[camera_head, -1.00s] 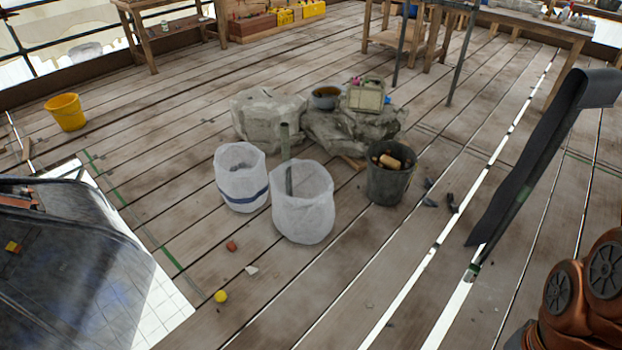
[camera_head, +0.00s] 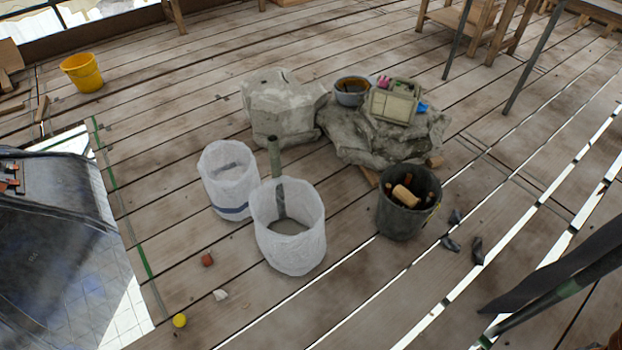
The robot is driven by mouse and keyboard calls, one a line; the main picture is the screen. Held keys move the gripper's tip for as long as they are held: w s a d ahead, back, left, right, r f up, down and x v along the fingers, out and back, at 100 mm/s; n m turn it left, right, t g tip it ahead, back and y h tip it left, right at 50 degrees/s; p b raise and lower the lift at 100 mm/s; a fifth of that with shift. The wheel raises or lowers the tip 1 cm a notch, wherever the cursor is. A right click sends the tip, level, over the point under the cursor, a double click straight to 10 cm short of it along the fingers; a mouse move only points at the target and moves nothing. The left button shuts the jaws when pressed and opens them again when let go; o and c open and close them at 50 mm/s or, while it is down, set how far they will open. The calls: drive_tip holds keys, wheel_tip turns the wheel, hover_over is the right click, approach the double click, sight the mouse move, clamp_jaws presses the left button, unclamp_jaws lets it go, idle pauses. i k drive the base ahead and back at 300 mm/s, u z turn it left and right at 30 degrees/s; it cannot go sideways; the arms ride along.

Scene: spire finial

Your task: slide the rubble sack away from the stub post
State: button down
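Two white sacks stand close together on the plank floor. The front plain sack (camera_head: 291,248) is open at the top, with grey material inside. The sack behind it on the left (camera_head: 228,192) has a dark blue band low down. A grey-green stub post (camera_head: 274,158) rises at the front sack's far side. Its lower part shows within that sack's opening; I cannot tell whether it stands inside or shows through the wall. Which sack is the rubble sack is not marked. My gripper is not in view.
A dark bucket (camera_head: 405,212) with rolled items stands right of the sacks. A red bit (camera_head: 207,260), a pale chip (camera_head: 220,295) and a yellow ball (camera_head: 179,320) lie in front on otherwise clear planks.

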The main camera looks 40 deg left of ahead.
sight(286, 212)
drive_tip(key=u, duration=0.3)
drive_tip(key=i, duration=1.5)
drive_tip(key=u, duration=1.7)
drive_tip(key=i, duration=1.05)
drive_tip(key=u, duration=0.9)
